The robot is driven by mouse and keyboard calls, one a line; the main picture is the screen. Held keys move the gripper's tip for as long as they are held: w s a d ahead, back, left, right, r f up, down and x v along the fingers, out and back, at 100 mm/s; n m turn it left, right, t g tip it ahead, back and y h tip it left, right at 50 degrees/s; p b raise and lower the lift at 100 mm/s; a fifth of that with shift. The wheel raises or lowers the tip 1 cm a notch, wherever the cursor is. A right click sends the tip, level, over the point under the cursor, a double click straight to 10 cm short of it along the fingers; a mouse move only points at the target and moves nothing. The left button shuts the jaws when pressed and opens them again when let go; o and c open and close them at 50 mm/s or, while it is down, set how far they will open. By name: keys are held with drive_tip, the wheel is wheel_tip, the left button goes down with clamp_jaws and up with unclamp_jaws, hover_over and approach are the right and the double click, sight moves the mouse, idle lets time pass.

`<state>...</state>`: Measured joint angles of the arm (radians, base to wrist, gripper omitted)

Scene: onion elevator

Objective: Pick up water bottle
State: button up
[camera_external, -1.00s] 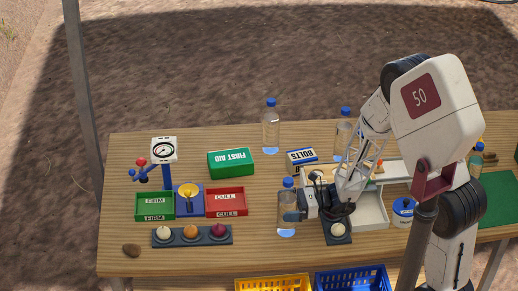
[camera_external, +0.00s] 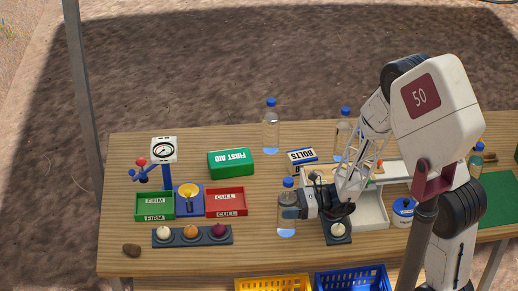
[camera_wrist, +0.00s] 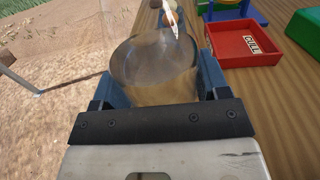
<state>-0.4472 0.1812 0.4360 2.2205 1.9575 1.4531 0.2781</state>
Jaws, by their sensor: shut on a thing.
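A clear water bottle (camera_external: 287,226) with a blue cap stands upright near the front middle of the table. My gripper (camera_external: 291,206) reaches it from the right at mid-body and is shut on it. In the wrist view the clear bottle (camera_wrist: 155,65) fills the space between the two dark blue fingers of my gripper (camera_wrist: 155,88). Its base appears at or very near the tabletop. Other similar bottles stand at the back middle (camera_external: 271,132), behind my arm (camera_external: 344,130) and at the far right (camera_external: 476,160).
Left of the bottle are a red CULL tray (camera_external: 226,213), a green FIRM tray (camera_external: 155,216) and a dark strip of onions (camera_external: 191,243). A green first aid box (camera_external: 231,170) lies behind. A white onion on a dark pad (camera_external: 337,241) sits close under my arm.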

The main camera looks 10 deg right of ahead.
drive_tip(key=shift+r, duration=0.15)
drive_tip(key=shift+r, duration=1.8)
drive_tip(key=s+d, duration=0.3)
drive_tip(key=s, duration=0.1)
drive_tip(key=s+d, duration=0.3)
drive_tip(key=s, duration=0.1)
drive_tip(key=s+d+r, duration=0.1)
drive_tip(key=s+d, duration=0.3)
drive_tip(key=shift+s+d+r, duration=0.1)
drive_tip(key=shift+s, duration=0.05)
drive_tip(key=n+g, duration=0.1)
drive_tip(key=g, duration=0.1)
approach(279, 199)
drive_tip(key=w+a+r, duration=0.2)
drive_tip(key=w+a, duration=0.2)
drive_tip(key=w, duration=0.2)
drive_tip(key=w+a+r, duration=0.3)
drive_tip(key=w+a, duration=0.2)
drive_tip(key=w, duration=0.1)
drive_tip(key=w+a+r, duration=0.2)
drive_tip(key=w+a, duration=0.3)
drive_tip(key=w, duration=0.2)
drive_tip(key=shift+w+r, duration=0.15)
drive_tip(key=shift+r, duration=0.2)
drive_tip(key=shift+a, duration=0.1)
